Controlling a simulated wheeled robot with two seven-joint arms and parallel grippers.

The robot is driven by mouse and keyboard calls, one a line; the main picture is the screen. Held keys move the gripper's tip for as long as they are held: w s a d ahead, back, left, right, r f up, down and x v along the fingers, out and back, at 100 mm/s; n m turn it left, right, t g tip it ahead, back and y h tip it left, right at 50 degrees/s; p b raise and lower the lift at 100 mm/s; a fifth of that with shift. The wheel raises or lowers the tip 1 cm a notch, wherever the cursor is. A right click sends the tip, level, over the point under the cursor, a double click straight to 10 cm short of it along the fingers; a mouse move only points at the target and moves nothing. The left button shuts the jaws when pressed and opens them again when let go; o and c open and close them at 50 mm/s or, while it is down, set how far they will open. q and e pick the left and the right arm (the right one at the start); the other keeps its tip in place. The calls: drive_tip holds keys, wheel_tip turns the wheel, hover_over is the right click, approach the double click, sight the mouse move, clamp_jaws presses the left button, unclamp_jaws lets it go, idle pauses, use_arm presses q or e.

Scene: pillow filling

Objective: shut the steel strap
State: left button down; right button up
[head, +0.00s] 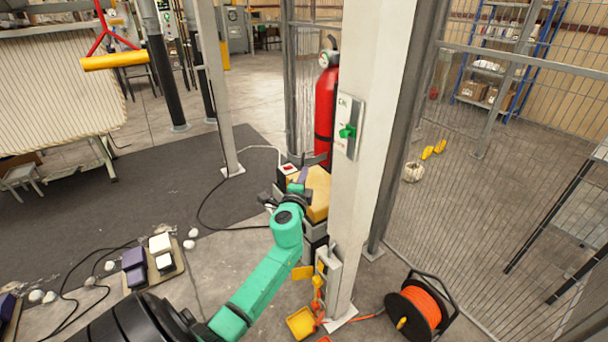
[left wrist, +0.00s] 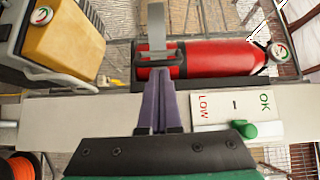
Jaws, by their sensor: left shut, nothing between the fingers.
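The steel strap (left wrist: 156,28) is a grey band by the red fire extinguisher (left wrist: 215,57) in the left wrist view. It crosses the cylinder near one end and sticks out past its far side, with a dark bracket at its near end. My left gripper (left wrist: 157,78) has its purple fingers together and empty, tips close to that bracket; contact is unclear. In the head view the extinguisher (head: 325,105) stands upright behind the white post (head: 372,120), and my left gripper (head: 301,178) is low beside the post. The strap is hard to make out there. My right gripper does not show.
A plate with a green knob (head: 347,131) is on the post. A yellow-topped box (head: 318,190) stands close to my left gripper. An orange cable reel (head: 423,308) sits right of the post's foot, before a mesh fence (head: 480,160). The dark mat at left is mostly clear.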

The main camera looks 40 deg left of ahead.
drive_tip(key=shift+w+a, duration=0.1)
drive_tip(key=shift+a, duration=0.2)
use_arm(q)
drive_tip(key=shift+a, duration=0.1)
drive_tip(key=shift+a+m+h, duration=0.3)
drive_tip(key=shift+h, duration=0.1)
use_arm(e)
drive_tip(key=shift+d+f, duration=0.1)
